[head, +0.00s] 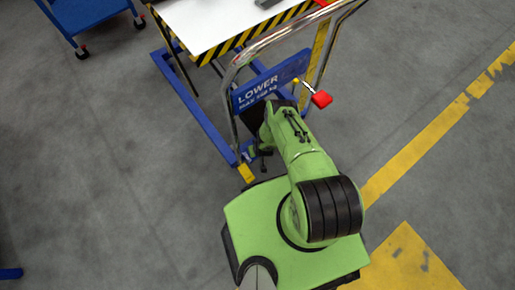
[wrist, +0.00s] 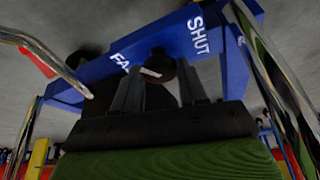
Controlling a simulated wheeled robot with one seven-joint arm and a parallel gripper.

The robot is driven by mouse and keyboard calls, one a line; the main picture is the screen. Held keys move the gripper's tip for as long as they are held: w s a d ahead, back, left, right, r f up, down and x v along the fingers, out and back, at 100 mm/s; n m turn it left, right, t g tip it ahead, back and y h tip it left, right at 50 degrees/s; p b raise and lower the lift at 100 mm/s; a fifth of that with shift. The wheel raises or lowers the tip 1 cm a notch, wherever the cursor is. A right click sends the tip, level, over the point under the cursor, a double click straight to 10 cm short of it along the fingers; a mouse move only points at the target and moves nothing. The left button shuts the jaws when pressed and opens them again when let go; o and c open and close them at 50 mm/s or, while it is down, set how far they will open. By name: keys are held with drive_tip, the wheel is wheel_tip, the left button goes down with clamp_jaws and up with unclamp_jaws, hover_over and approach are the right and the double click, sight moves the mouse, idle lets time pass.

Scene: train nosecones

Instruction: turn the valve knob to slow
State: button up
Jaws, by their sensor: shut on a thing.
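The valve knob (wrist: 160,62) is dark and round, with a short white mark on its lower left side. It sits in front of a blue panel (wrist: 92,72) in the wrist view. No "slow" label is readable. My gripper (wrist: 158,76) is shut on the knob, one dark finger on either side. In the head view my arm covers the knob and the gripper.
A lift cart with a white top (head: 205,22) and striped edge stands ahead. Its chrome handle (head: 233,68) rises around my arm. A red-ended lever (head: 321,98) sticks out right of the "LOWER" panel (head: 280,80).

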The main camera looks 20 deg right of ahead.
drive_tip(key=m+h, duration=0.1)
drive_tip(key=m, duration=0.1)
drive_tip(key=m+h, duration=0.1)
drive_tip(key=m, duration=0.2)
drive_tip(key=shift+a+m+g, duration=0.2)
drive_tip(key=shift+m+g, duration=0.1)
idle(0.5)
drive_tip(key=o, duration=1.1)
drive_tip(key=shift+c, duration=0.2)
drive_tip(key=p+v, duration=0.9)
drive_tip(key=v, duration=0.6)
drive_tip(key=shift+a+r, duration=0.25)
drive_tip(key=shift+r, duration=0.1)
